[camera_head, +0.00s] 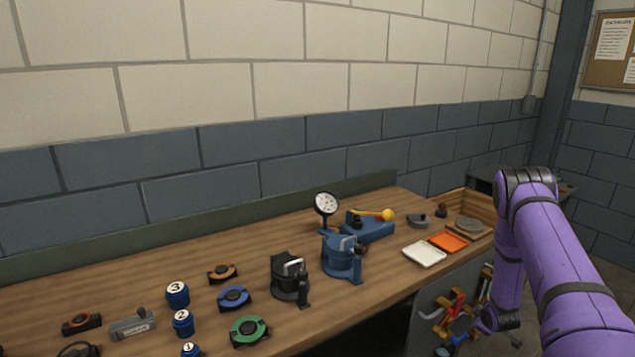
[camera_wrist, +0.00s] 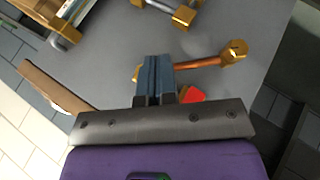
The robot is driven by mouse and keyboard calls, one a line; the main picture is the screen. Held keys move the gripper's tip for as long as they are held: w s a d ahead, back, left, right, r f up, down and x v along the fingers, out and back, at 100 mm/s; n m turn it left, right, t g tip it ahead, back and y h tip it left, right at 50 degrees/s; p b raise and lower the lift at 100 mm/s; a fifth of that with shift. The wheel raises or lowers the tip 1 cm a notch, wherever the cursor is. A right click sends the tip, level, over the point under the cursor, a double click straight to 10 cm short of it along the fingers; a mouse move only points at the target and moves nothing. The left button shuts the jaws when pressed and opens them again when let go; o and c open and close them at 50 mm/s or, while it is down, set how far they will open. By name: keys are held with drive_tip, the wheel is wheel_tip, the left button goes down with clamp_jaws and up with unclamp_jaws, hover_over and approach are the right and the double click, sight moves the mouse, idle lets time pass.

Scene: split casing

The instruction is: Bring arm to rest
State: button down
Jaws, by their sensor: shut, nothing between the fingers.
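My purple arm (camera_head: 540,240) is bent at the right of the head view, with its forearm hanging down beside the end of the bench. My gripper (camera_wrist: 157,75) shows in the wrist view with its two fingers together and nothing held. In the wrist view it is in front of a grey panel (camera_wrist: 100,60). A copper-coloured tool with a brass head (camera_wrist: 205,62) and a small red piece (camera_wrist: 192,95) show close by the fingertips; whether the fingers touch them I cannot tell.
The wooden bench (camera_head: 130,285) runs along the wall. It holds a black casing (camera_head: 289,278), a blue casing (camera_head: 342,258), a dial gauge (camera_head: 326,203), a white tray (camera_head: 425,254) and an orange tray (camera_head: 449,241). Coloured tools (camera_head: 456,308) hang by the bench end, near my forearm.

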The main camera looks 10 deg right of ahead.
drive_tip(key=w+a+r+m, duration=0.1)
drive_tip(key=w+a+r, duration=0.15)
drive_tip(key=r, duration=0.95)
drive_tip(key=w+a+r+m, duration=0.2)
drive_tip(key=a+r, duration=0.2)
drive_tip(key=r, duration=0.8)
drive_tip(key=s+a+r+m, duration=0.1)
drive_tip(key=s+a+r, duration=0.15)
drive_tip(key=r, duration=0.35)
drive_tip(key=s+a+r+g, duration=0.1)
drive_tip(key=a+r, duration=0.3)
drive_tip(key=r, duration=0.3)
drive_tip(key=s+a+r+m, duration=0.1)
drive_tip(key=s+a+r, duration=0.15)
drive_tip(key=r, duration=0.35)
drive_tip(key=s+a+r+m+y, duration=0.2)
drive_tip(key=s+a+r, duration=1)
drive_tip(key=s+r, duration=0.3)
drive_tip(key=s+a, duration=0.3)
drive_tip(key=s, duration=0.7)
drive_tip(key=s+a+r+g+y, duration=0.1)
drive_tip(key=s+a, duration=0.3)
drive_tip(key=s, duration=0.5)
drive_tip(key=shift+s+m+g, duration=0.3)
drive_tip(key=shift+s+m, duration=0.05)
drive_tip(key=shift+m, duration=0.05)
drive_tip(key=shift+r, duration=0.1)
